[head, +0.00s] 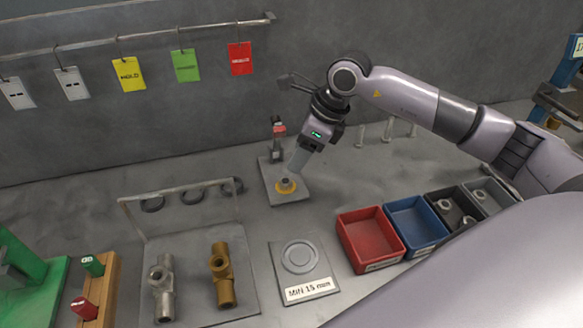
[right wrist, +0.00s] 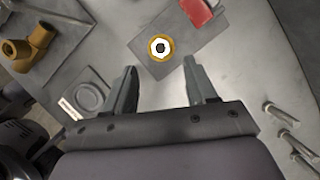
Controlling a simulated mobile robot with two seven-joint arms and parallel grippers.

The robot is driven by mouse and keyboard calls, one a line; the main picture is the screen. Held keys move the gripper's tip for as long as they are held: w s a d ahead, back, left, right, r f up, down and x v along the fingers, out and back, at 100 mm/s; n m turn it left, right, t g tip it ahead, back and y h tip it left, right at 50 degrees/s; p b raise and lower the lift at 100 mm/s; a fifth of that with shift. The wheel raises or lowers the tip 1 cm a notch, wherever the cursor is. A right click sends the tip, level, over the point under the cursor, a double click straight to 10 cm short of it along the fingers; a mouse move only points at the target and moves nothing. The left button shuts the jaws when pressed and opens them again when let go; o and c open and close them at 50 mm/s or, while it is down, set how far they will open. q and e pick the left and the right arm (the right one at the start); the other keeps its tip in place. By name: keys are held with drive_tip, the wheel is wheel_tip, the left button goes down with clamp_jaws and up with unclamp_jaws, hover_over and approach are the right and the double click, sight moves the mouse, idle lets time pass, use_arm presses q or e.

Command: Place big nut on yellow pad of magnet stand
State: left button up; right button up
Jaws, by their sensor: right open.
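The magnet stand's grey base plate (head: 300,190) lies flat at mid-table, with a post and a red part (head: 279,130) at its back. The yellow pad (head: 286,192) is on this plate and shows as a yellow ring (right wrist: 149,54) in the right wrist view. A pale nut (right wrist: 160,41) with a dark hole sits on the pad, with yellow showing around it. My right gripper (head: 297,166) is just above the pad. In the right wrist view its two fingers (right wrist: 160,68) are apart with nothing between them, and the nut lies beyond their tips. My left gripper is not in view.
A red bin (head: 345,245), a blue bin (head: 415,208) and grey bins with nuts (head: 444,199) stand at the right. A round-marked plate (head: 318,270) and a tray with pipe fittings (head: 220,275) lie in front. Pegs (head: 360,133) stand behind right.

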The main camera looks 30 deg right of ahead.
drive_tip(key=shift+v, duration=1.85)
